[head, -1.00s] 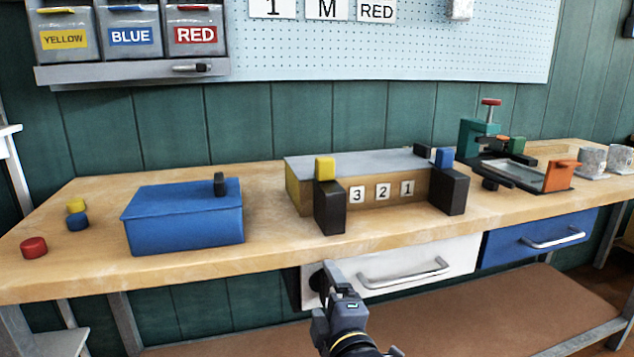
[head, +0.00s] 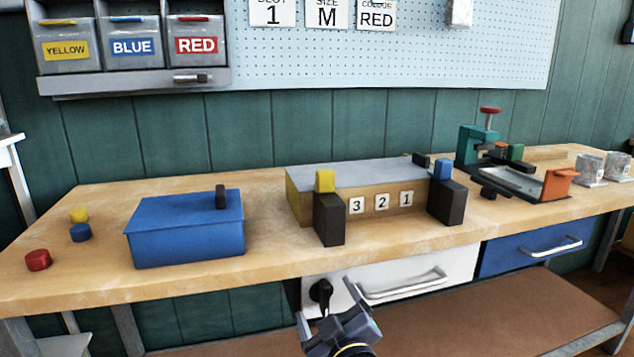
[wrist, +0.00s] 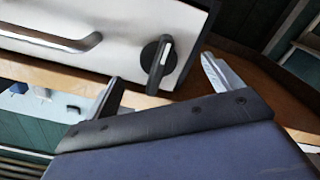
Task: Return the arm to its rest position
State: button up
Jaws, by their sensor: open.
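My gripper (head: 338,318) is at the bottom middle of the head view, in front of the white drawer (head: 415,278). In the wrist view its two fingers (wrist: 160,88) stand apart with nothing held between them. A black knob (head: 321,291) on the white drawer front shows just beyond the gripper. The knob also shows in the wrist view (wrist: 158,56), beyond the gap between the fingers. I see a gap between the fingers and the knob in the wrist view, but cannot tell how large it is.
The bench top (head: 270,262) carries a blue box (head: 190,240), a block with slots numbered 3, 2, 1 (head: 375,205), a green vise-like fixture (head: 480,150) and several small coloured caps. A blue drawer (head: 530,250) is at the right. A brown lower shelf (head: 480,312) lies below.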

jog(key=m+p, duration=0.2)
jog(key=m, duration=0.2)
jog(key=shift+d+r+m, duration=0.1)
jog(key=shift+r+m, duration=0.05)
jog(key=shift+m, duration=0.15)
jog(key=shift+m+p, duration=0.9)
jog(key=shift+m, duration=0.2)
